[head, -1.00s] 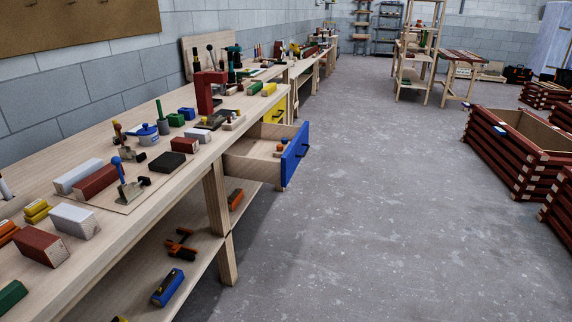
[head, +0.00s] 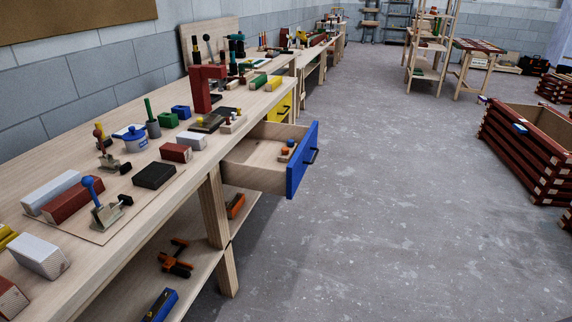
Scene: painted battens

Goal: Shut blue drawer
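The blue drawer (head: 301,160) stands pulled out from the front of the long wooden workbench (head: 170,205). Its blue front faces right and carries a dark handle (head: 312,156). Its pale wooden box is open at the top, and a few small red, orange and blue pieces (head: 287,150) lie inside near the front. Neither of my grippers is in the head view.
A yellow drawer front (head: 281,109) sits in the bench just beyond. Blocks, clamps and tools crowd the bench top. A low shelf below holds orange tools (head: 175,262). The grey floor (head: 400,200) between is clear.

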